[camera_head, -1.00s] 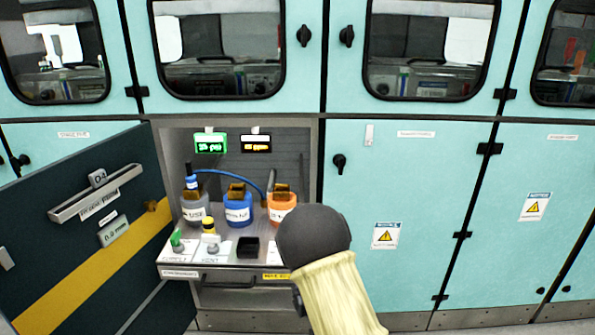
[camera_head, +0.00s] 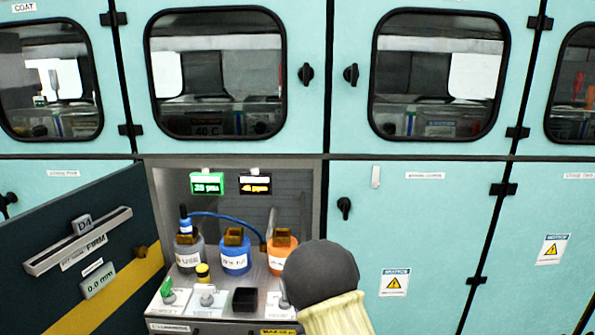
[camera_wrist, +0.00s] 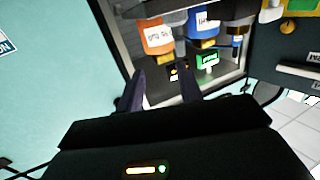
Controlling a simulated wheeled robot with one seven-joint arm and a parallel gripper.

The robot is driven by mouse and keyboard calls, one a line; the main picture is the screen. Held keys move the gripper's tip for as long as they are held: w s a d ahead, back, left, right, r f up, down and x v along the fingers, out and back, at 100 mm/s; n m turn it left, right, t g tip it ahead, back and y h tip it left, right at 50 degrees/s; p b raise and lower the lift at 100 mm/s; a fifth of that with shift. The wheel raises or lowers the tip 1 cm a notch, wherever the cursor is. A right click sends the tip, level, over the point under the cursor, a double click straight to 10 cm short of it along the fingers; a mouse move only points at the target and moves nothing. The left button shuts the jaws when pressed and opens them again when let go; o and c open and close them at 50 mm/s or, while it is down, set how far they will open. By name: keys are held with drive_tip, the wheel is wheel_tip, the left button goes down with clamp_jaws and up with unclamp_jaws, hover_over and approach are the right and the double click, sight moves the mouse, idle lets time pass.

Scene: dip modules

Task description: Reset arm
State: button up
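My gripper (camera_wrist: 162,82) shows in the wrist view with its two dark fingers apart and nothing visible between them. That view is turned upside down and looks into the open cabinet bay. In the head view my arm's dark round joint and cream sleeve stand at the lower middle, in front of the bay's right side. My gripper is hidden there.
The bay holds a grey bottle (camera_head: 188,255), a blue bottle (camera_head: 236,256) and an orange bottle (camera_head: 280,252) on a shelf with a black square holder (camera_head: 245,299). The open dark door (camera_head: 75,270) stands at left. Closed teal cabinets (camera_head: 420,240) fill the right.

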drive_tip(key=s+d+m+g+h, duration=0.4)
drive_tip(key=s+d+g+h, duration=0.25)
drive_tip(key=d, duration=0.35)
drive_tip(key=s+d+r+g, duration=0.15)
drive_tip(key=s+g, duration=0.55)
drive_tip(key=s, duration=0.8)
drive_tip(key=w+r+p+v, duration=0.1)
drive_tip(key=w+p+v, duration=0.2)
drive_tip(key=p+v, duration=1.1)
drive_tip(key=w+d+p+v, duration=0.1)
drive_tip(key=w+p+v, duration=0.2)
drive_tip(key=p+v, duration=1)
drive_tip(key=shift+d+r+p, duration=0.5)
drive_tip(key=shift+r+p, duration=0.25)
drive_tip(key=shift+p, duration=0.05)
drive_tip(key=shift+w+g+y, duration=0.15)
drive_tip(key=shift+g+y, duration=0.1)
idle(1.1)
